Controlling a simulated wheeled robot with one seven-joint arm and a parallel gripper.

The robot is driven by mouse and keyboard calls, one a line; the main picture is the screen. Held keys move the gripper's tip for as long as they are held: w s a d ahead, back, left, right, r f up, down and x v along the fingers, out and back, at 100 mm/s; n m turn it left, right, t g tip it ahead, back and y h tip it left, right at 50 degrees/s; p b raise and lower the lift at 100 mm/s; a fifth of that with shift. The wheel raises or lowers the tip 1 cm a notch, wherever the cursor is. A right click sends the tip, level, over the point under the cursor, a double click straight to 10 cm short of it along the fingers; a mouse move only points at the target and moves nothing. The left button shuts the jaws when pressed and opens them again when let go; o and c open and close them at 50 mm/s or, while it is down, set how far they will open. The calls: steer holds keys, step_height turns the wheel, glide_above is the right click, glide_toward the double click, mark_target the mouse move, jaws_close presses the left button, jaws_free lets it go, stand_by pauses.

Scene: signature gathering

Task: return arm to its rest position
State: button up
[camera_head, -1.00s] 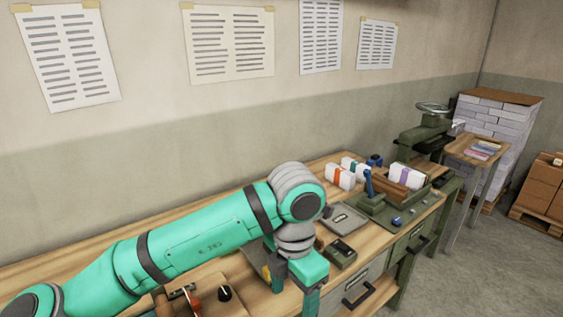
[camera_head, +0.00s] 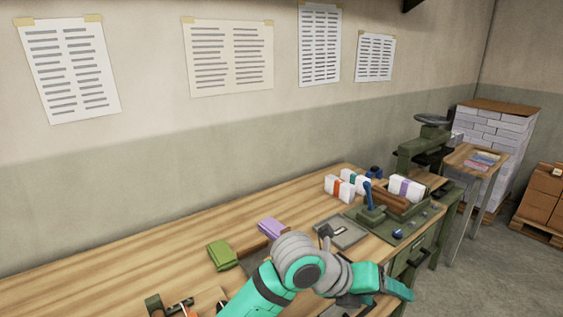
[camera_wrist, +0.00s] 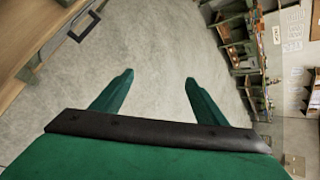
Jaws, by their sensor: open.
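My teal arm reaches in from the bottom of the head view, low over the front of the workbench (camera_head: 110,248). My gripper (camera_head: 400,288) points to the right at the bench's front edge, and its fingertips are hard to make out there. In the wrist view my gripper (camera_wrist: 158,85) shows two green fingers spread apart with only bare grey floor (camera_wrist: 158,50) between them. It is open and holds nothing. Part of the bench front and the near tools are hidden behind my arm.
A green folded cloth (camera_head: 222,256) and a purple one (camera_head: 272,228) lie behind my arm. A side table (camera_head: 475,157) and stacked paper (camera_head: 497,125) stand farther right.

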steer(key=w+d+r+n+t+h, duration=0.2)
steer(key=d+n+t+h, duration=0.3)
steer(key=n, duration=0.5)
steer(key=s+a+f+n+t+y, duration=0.5)
steer(key=a+f+n, duration=0.2)
steer(key=f+n, duration=0.5)
steer(key=s+a+f+n+t+y, duration=0.5)
steer(key=a+f+n, duration=0.4)
steer(key=n, duration=0.5)
steer(key=s+a+f+n+y, duration=0.1)
steer(key=s+a+f, duration=0.1)
steer(key=s, duration=0.6)
steer(key=s+a+f+n+g+y, duration=0.1)
steer(key=s+a+f+y, duration=0.1)
steer(key=s+a, duration=0.3)
steer(key=s+a+f+n+g+y, duration=0.1)
steer(key=s+a+f+n, duration=0.1)
steer(key=s, duration=1)
steer(key=shift+a+f+y, duration=0.15)
steer(key=shift+a+y, duration=0.15)
steer(key=shift+a, duration=0.35)
